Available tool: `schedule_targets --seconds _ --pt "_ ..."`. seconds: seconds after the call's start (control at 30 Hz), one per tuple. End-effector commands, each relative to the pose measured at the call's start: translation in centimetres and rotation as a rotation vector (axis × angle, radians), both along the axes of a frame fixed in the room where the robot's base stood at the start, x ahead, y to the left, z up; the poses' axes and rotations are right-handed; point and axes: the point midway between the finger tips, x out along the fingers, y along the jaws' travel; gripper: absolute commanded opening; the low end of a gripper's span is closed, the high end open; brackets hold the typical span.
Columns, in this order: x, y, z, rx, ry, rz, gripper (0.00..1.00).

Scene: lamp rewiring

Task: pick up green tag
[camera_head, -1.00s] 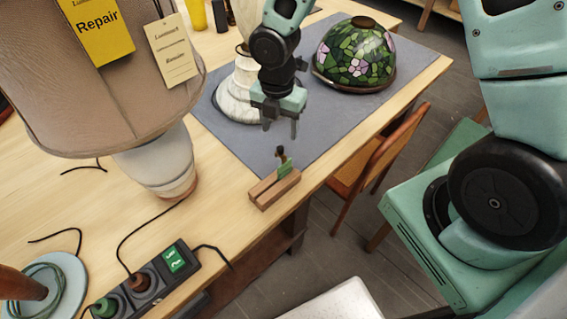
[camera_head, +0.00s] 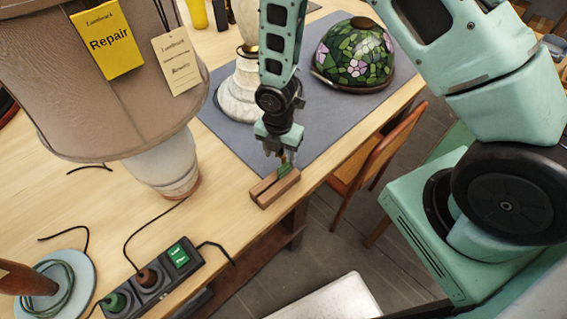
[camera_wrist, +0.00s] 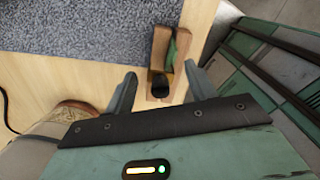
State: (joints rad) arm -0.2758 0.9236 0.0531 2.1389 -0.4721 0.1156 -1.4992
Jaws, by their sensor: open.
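The green tag (camera_head: 284,169) stands in a small wooden block (camera_head: 264,195) near the table's front edge. In the wrist view the green tag (camera_wrist: 171,54) shows as a narrow strip at the wooden block (camera_wrist: 157,46), with a dark round knob (camera_wrist: 160,85) close by. My gripper (camera_head: 281,158) is open and points down right over the block. In the wrist view my gripper (camera_wrist: 160,72) has one finger on each side of the block's near end, with the knob between them. I cannot tell whether a finger touches anything. My gripper partly hides the tag's top in the head view.
A white lamp base (camera_head: 238,92) and a stained-glass shade (camera_head: 354,54) stand on the grey mat (camera_head: 318,112). A shaded lamp (camera_head: 95,90) with hanging labels and a power strip (camera_head: 155,284) are at left. A wooden chair (camera_head: 378,150) stands beside the table.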

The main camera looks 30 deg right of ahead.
Motion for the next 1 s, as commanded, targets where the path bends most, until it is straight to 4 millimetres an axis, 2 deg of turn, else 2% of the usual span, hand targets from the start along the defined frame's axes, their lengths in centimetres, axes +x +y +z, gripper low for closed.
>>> schedule_targets --seconds 0.13,0.17,0.3,0.33,0.73,1.0 --pt "0.0 0.0 0.0 0.000 0.000 0.000 0.55" --pt "0.0 0.0 0.0 0.000 0.000 0.000 0.53" --pt "0.0 0.0 0.0 0.000 0.000 0.000 0.14" --pt "0.0 0.0 0.0 0.000 0.000 0.000 0.10" --pt "0.0 0.0 0.3 0.001 0.001 -0.001 0.10" --pt "0.1 0.0 2.5 0.001 -0.003 -0.001 0.10"
